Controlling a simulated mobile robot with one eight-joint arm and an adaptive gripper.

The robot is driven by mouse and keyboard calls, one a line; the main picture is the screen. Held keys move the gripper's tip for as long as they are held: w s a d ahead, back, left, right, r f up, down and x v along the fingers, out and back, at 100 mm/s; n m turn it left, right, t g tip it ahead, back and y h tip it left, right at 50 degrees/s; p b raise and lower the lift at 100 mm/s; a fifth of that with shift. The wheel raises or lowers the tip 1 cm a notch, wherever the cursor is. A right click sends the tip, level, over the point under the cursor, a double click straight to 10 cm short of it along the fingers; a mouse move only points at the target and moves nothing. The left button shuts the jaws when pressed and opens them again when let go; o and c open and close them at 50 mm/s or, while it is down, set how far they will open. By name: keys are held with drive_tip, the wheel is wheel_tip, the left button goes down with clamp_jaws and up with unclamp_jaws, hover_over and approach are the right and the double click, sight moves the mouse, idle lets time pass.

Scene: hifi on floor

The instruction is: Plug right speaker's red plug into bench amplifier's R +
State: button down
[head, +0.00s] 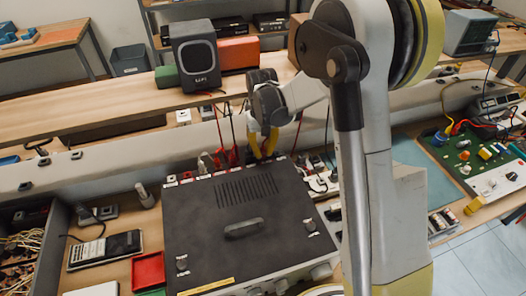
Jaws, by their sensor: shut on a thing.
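The bench amplifier (195,225) is a large dark box with a top handle, its front knobs facing me and its terminal row along the far edge. My gripper (264,152), with yellow fingers pointing down, is at that far edge, right of the row's middle. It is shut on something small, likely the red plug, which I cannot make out. Red clips or plugs (222,158) show just left of the fingers. A grey speaker (195,57) stands on the shelf behind, with red and black leads hanging below. A brown box, perhaps the other speaker, is partly hidden by my arm.
A multimeter (104,250) and red tray (148,271) lie left of the amplifier. A bin of cables (22,245) is at far left. A green circuit board (470,155) and wired instrument (495,103) are at right. The long shelf (90,112) runs behind the gripper.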

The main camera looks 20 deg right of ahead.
idle(0.3)
drive_tip(key=c, duration=1.5)
unclamp_jaws()
drive_tip(key=shift+o, duration=0.2)
wheel_tip(320, 180, up, 17)
drive_tip(key=p, duration=0.3)
drive_tip(key=shift+w, duration=0.15)
